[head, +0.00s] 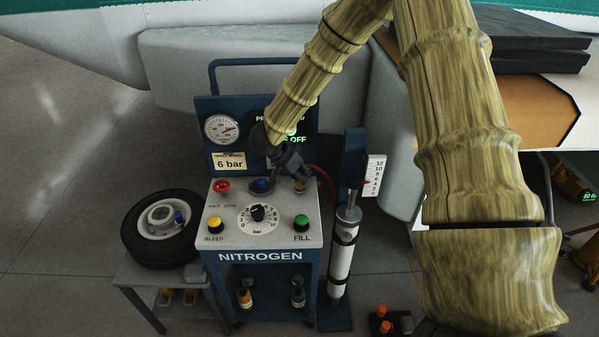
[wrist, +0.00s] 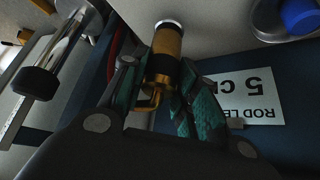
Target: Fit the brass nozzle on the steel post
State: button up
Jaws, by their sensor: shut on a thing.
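The brass nozzle (wrist: 167,45) is a short brass cylinder with a dark band, seen between my fingers in the wrist view. My gripper (wrist: 158,85) is shut on it, with teal pads on either side. A small brass hook-shaped piece shows below it between the fingers. A bright steel ring (wrist: 169,23) shows at the nozzle's far end, against the pale panel. I cannot tell whether this is the steel post or how far the nozzle sits on it. In the head view my gripper (head: 297,176) is low over the right rear of the nitrogen cart's top, and largely hides the nozzle.
The nitrogen cart (head: 228,232) has a red knob (head: 221,185), a blue knob (head: 262,186), a dial (head: 258,213), and yellow and green buttons. A gauge panel stands behind. A strut (head: 342,250) stands at right, and a wheel (head: 135,232) lies on a stand at left.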

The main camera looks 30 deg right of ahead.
jog(key=shift+f, duration=0.45)
jog(key=o, duration=0.9)
jog(key=shift+c, duration=0.2)
jog(key=p+v, duration=0.9)
jog(key=v, duration=0.2)
jog(key=shift+p, duration=0.4)
dwell(0.5)
